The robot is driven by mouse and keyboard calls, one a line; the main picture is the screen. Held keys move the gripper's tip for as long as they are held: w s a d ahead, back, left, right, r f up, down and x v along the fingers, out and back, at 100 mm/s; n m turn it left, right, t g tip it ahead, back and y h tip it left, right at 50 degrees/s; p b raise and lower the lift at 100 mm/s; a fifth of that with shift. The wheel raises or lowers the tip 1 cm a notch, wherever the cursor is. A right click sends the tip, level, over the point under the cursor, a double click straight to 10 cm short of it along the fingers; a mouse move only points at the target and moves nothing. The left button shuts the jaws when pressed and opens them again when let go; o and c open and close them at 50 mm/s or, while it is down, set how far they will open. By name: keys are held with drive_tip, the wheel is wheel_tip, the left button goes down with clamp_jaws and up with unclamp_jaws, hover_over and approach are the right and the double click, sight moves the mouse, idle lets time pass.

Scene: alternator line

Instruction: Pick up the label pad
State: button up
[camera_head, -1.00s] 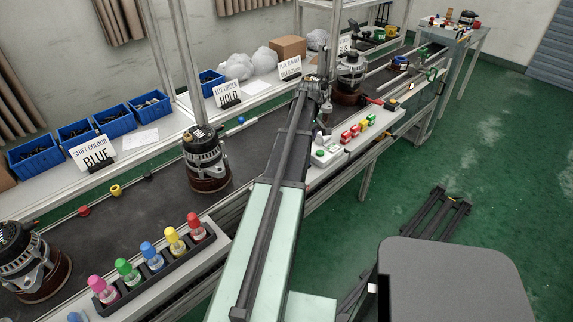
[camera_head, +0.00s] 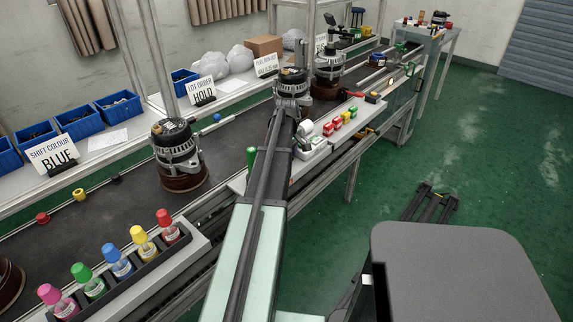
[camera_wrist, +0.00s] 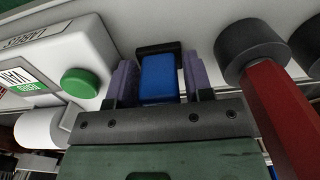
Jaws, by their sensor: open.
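In the wrist view my gripper (camera_wrist: 159,78) is open, its two purple fingers on either side of a blue block (camera_wrist: 159,77) with a black piece at its far end. The block may be the label pad, but no marking on it can be read. I cannot tell whether the fingers touch it. In the head view my arm reaches over the bench edge and the gripper cannot be made out.
A white device with a green button (camera_wrist: 81,83) is close left of the fingers; a red handle with a black end (camera_wrist: 252,50) is close right. Alternators (camera_head: 178,155) stand on the dark belt. Coloured bottles (camera_head: 120,262) fill a front rack.

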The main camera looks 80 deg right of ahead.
drive_tip(key=shift+r, duration=0.1)
drive_tip(key=shift+c, duration=0.2)
drive_tip(key=c, duration=0.7)
wheel_tip(320, 180, up, 20)
drive_tip(key=p, duration=2)
drive_tip(key=o, duration=0.4)
drive_tip(key=shift+c, duration=1.1)
